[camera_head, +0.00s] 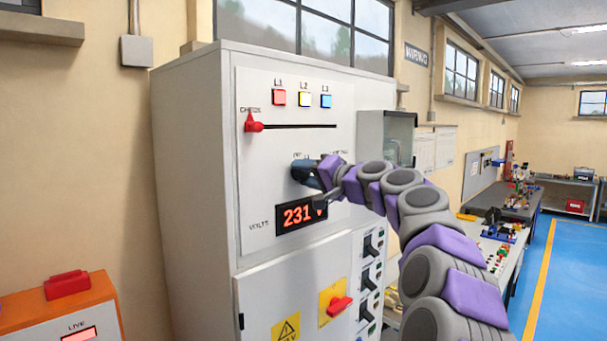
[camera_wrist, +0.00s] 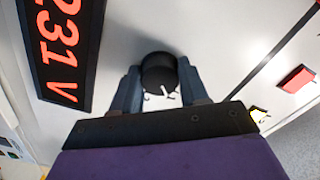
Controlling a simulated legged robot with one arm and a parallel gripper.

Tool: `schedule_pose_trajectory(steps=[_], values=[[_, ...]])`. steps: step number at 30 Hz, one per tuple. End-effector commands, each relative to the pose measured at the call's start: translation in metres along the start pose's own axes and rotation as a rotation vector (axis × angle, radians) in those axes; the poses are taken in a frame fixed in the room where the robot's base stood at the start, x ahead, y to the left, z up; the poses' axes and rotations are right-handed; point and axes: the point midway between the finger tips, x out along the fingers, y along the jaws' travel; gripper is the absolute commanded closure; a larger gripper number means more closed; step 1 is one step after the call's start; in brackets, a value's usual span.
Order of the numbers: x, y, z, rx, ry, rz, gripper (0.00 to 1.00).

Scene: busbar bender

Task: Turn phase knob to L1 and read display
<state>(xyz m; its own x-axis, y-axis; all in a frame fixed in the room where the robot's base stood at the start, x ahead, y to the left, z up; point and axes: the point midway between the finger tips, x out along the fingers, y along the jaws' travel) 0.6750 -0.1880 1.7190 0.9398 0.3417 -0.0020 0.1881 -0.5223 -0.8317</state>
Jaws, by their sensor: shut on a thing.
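The phase knob (camera_wrist: 160,75) is a round black knob on the grey cabinet front, with a short white mark on its lower edge in the wrist view. My gripper (camera_head: 308,173) is shut on it, with one finger on each side in the wrist view. In the head view my gripper mostly hides the knob and its labels, so I cannot tell which position the mark points to. The display (camera_head: 299,214) below the knob shows red digits, 231 V; it also shows in the wrist view (camera_wrist: 65,45). The red L1 lamp (camera_head: 279,97) is at the cabinet's top.
A red slider handle (camera_head: 253,123) is at the left end of a slot above the knob. A red lower handle (camera_head: 339,306) and black switches (camera_head: 370,247) are below. Blue floor (camera_head: 575,270) lies right.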

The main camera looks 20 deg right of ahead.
Motion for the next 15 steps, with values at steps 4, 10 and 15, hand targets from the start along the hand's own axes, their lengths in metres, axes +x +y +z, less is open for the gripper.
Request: schedule_pose_trajectory(steps=[4,10,15], values=[[-0.0014,0.0017,-0.0019,0.0,0.004,0.002,0.87],[-0.0006,0.0015,-0.0014,-0.001,0.003,0.002,0.42],[0.0017,0.0015,-0.0002,-0.001,0.001,0.003,0.31]])
